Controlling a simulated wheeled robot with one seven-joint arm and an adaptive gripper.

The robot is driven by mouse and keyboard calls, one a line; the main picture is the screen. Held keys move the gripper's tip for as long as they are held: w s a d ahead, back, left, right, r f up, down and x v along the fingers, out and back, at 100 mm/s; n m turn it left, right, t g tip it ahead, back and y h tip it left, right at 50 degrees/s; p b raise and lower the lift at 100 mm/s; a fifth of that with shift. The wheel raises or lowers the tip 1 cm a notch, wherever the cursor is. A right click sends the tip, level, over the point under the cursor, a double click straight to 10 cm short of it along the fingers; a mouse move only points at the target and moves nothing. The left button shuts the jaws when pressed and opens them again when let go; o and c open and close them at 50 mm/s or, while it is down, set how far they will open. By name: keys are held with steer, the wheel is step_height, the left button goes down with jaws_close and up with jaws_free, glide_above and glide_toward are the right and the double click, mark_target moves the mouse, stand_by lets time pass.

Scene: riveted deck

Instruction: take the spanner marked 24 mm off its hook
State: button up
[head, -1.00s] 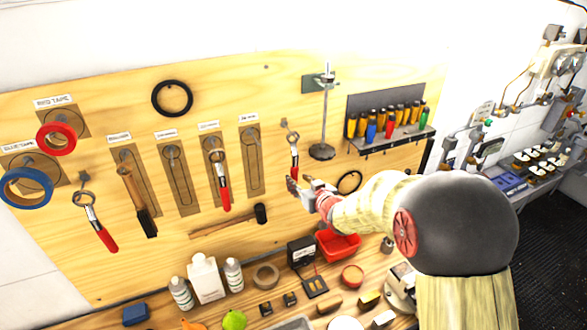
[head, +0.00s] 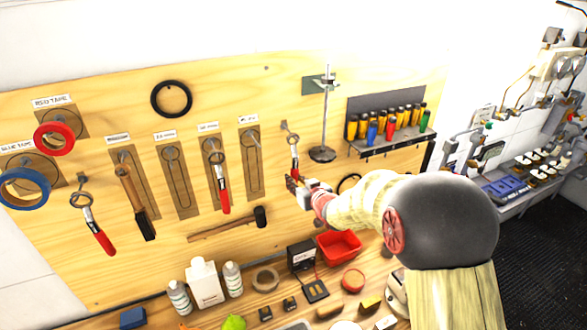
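Three red-handled spanners hang on the wooden pegboard: one at the left (head: 98,232), one in the middle (head: 222,182) on a brown backing strip, and one at the right (head: 294,152). The size marks are too small to read, so I cannot tell which is 24 mm. My gripper (head: 293,184) is at the lower end of the right spanner's handle, below its hook. The fingers are small and dark here, and I cannot tell whether they touch the handle or are closed.
A hammer (head: 222,225) and a brush (head: 136,200) hang to the left. A rack of screwdrivers (head: 390,140) and a metal stand (head: 324,120) are to the right. A red bin (head: 340,245) and bottles (head: 205,283) stand on the bench below.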

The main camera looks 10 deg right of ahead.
jaws_close()
steer(key=shift+r, duration=0.65)
steer(key=shift+s, duration=0.15)
steer(key=s+d, duration=0.1)
steer(key=s, duration=0.6)
steer(key=shift+d+r, duration=0.2)
steer(key=shift+d, duration=0.05)
stand_by(1.3)
steer(key=shift+s, duration=0.1)
steer(key=s+d+p, duration=0.1)
steer(key=s, duration=0.6)
steer(key=shift+s+d, duration=0.25)
steer(key=shift+s, duration=0.1)
